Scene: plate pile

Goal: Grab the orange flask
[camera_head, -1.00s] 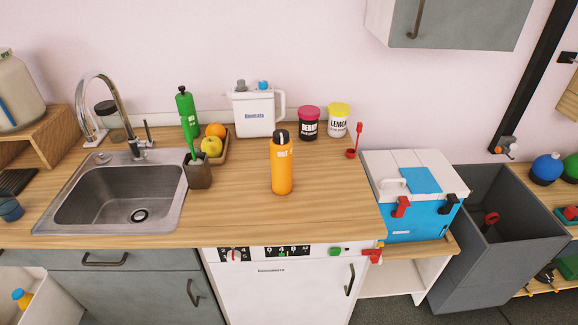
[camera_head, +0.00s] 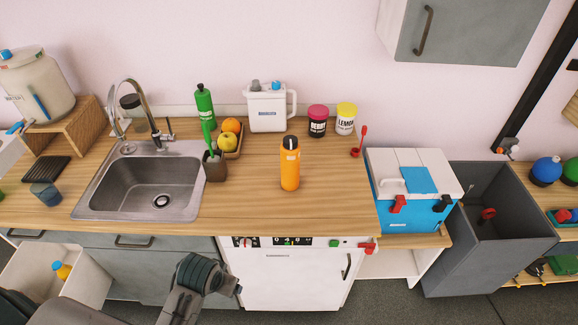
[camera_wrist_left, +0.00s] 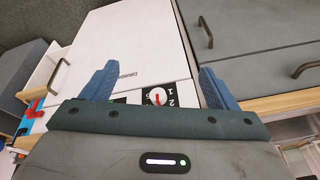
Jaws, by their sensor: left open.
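The orange flask (camera_head: 290,168) with a black cap stands upright on the wooden counter (camera_head: 330,205), right of the sink. My left arm comes in at the bottom left of the head view, in front of the lower cabinets and below the counter edge. In the left wrist view my left gripper (camera_wrist_left: 157,82) is open, with two blue fingers apart and nothing between them. Past the fingers are the white dishwasher-like door and its dial. The flask is apart from the gripper and does not show in the wrist view. My right gripper is not in view.
Left of the flask are a dark pot (camera_head: 215,167), a fruit tray (camera_head: 234,152) and a green bottle (camera_head: 204,105). Behind it stand a white jug (camera_head: 267,108) and two jars. A blue-and-white cooler (camera_head: 415,212) stands right. Counter around the flask's front is clear.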

